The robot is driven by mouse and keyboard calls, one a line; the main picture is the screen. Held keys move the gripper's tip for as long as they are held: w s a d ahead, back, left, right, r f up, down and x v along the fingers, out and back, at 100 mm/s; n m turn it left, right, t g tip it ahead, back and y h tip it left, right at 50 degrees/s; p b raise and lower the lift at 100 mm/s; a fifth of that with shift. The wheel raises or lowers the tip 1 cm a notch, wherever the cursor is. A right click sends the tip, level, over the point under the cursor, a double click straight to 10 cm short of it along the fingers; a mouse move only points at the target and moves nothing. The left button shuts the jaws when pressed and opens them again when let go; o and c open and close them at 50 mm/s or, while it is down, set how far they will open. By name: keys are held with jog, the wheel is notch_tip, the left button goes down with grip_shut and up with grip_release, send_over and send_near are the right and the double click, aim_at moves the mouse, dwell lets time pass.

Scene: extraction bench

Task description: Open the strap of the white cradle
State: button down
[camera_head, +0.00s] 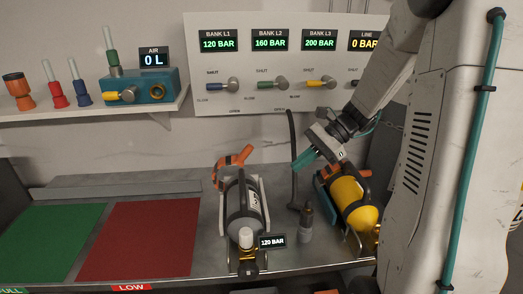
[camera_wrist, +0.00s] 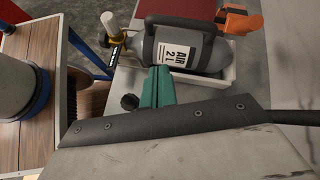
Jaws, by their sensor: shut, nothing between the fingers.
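The white cradle (camera_head: 265,190) stands on the bench and holds a grey cylinder (camera_head: 252,207) with a 120 BAR display (camera_head: 272,241). Its orange strap (camera_head: 221,171) rises in a bent arc at the cylinder's far left side, apart from the cylinder's middle. In the wrist view the cradle's wall (camera_wrist: 219,78), the grey cylinder (camera_wrist: 207,52) marked AIR 2L, and the orange strap (camera_wrist: 240,22) at its right end show. My gripper (camera_head: 298,164) has teal fingers, shut and empty, above and right of the cradle. The fingers (camera_wrist: 157,88) hide part of the cradle.
A yellow cylinder (camera_head: 353,203) in another cradle with orange parts lies to the right. A small bottle (camera_head: 306,225) and a dark hose (camera_head: 293,150) stand between the cradles. Green (camera_head: 45,240) and red (camera_head: 138,238) mats lie clear at left. The valve panel (camera_head: 279,90) is behind.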

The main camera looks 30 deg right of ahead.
jog(key=w+d+f+m+t+y, duration=0.1)
jog(key=w+d+m+t+y, duration=0.1)
jog(key=w+d+m+t, duration=0.4)
jog(key=w+a+f+m+g, duration=0.1)
jog(key=w+a, duration=0.7)
jog(key=a, duration=0.1)
jog(key=shift+a+f, duration=0.25)
jog(key=shift+a, duration=0.15)
jog(key=shift+r, duration=0.1)
